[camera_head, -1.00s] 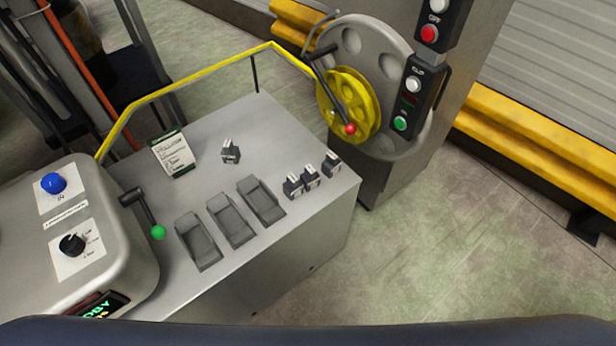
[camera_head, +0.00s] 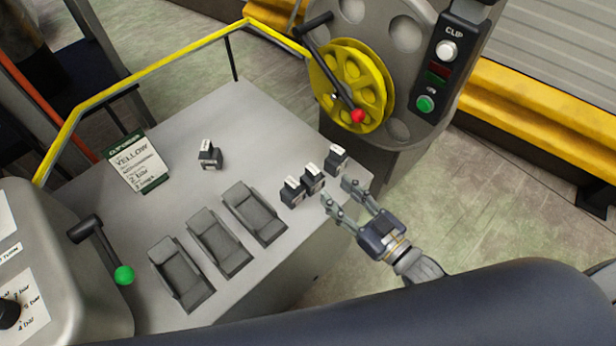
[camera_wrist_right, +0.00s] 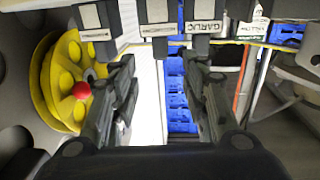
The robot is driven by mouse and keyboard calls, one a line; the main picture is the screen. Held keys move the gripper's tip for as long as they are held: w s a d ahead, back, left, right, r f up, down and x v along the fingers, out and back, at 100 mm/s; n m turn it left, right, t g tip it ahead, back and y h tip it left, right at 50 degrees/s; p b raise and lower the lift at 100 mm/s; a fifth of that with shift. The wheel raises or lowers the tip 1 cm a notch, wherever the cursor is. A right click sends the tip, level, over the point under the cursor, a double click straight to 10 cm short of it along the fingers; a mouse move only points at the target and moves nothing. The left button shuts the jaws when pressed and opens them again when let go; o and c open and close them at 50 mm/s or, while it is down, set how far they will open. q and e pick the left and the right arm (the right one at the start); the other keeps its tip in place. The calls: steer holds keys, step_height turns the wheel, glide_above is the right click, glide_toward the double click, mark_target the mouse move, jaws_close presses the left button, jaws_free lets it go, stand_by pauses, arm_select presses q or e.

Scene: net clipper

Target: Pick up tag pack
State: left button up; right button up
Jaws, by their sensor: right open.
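Tag packs are small dark blocks with white labels on the grey worktop. In the head view, three stand near the right edge: a left one (camera_head: 292,192), a middle one (camera_head: 313,179) and a right one (camera_head: 336,158). Another tag pack (camera_head: 210,155) stands alone further back. My right gripper (camera_head: 338,192) is open and empty at the worktop's right edge, just in front of the three. The right wrist view shows its open fingers (camera_wrist_right: 156,65) pointing at the packs, one labelled GARLIC (camera_wrist_right: 204,27). My left gripper is not in view.
Three grey empty holders (camera_head: 218,242) line the front of the worktop (camera_head: 258,120). A sign reading YELLOW (camera_head: 137,163) lies at the left. A green-knobbed lever (camera_head: 123,275) and a yellow wheel with a red-knobbed crank (camera_head: 358,116) flank the worktop. A yellow rail (camera_head: 150,80) runs behind.

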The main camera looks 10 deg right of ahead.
mark_target(318, 175)
steer(key=p+x, duration=0.1)
steer(key=x, duration=0.8)
steer(key=shift+w+a+f, duration=0.1)
steer(key=shift+w+a, duration=0.1)
jaws_close()
